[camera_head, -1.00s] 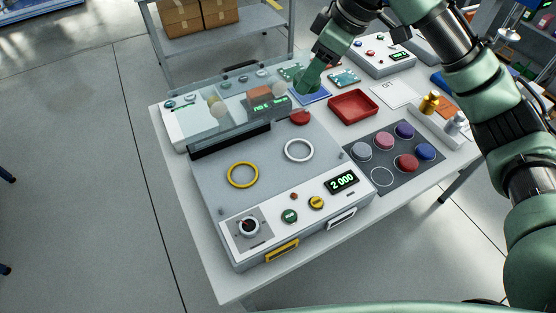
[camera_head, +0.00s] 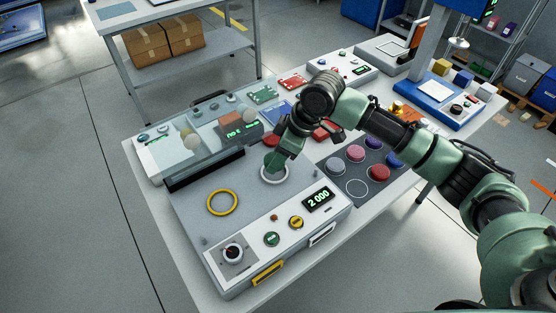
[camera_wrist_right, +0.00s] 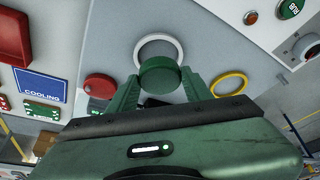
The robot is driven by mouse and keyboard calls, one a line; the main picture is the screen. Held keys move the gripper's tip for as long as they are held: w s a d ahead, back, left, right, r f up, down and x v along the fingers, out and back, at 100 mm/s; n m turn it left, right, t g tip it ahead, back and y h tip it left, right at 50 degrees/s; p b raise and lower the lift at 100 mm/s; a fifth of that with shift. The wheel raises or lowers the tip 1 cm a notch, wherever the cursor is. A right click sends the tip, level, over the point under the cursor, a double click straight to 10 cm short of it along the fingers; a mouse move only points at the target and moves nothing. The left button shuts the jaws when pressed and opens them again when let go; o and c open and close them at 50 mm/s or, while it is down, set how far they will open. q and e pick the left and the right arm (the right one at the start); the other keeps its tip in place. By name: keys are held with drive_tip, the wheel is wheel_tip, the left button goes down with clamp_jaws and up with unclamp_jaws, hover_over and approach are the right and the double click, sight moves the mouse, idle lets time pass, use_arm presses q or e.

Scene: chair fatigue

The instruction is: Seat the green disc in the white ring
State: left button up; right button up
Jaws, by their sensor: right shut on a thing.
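My right gripper (camera_head: 279,158) is at the white ring (camera_head: 286,178) on the grey machine's top. In the right wrist view the gripper (camera_wrist_right: 158,88) is shut on the green disc (camera_wrist_right: 160,73), a short round puck between its two fingers. The disc covers the near part of the white ring (camera_wrist_right: 180,46) there, and the ring's grey inside shows beyond it. The disc appears above the ring and not in it; the exact gap cannot be told. My left gripper is not in view.
A yellow ring (camera_head: 209,205) lies left of the white ring. A red knob (camera_wrist_right: 100,86) stands near the fingers in the wrist view. A dark mat (camera_head: 333,172) with several coloured discs is to the right. A clear cover (camera_head: 205,138) stands behind.

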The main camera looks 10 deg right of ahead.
drive_tip(key=shift+f, duration=1.3)
drive_tip(key=shift+f, duration=0.3)
drive_tip(key=shift+s+f, duration=0.15)
drive_tip(key=shift+f, duration=0.15)
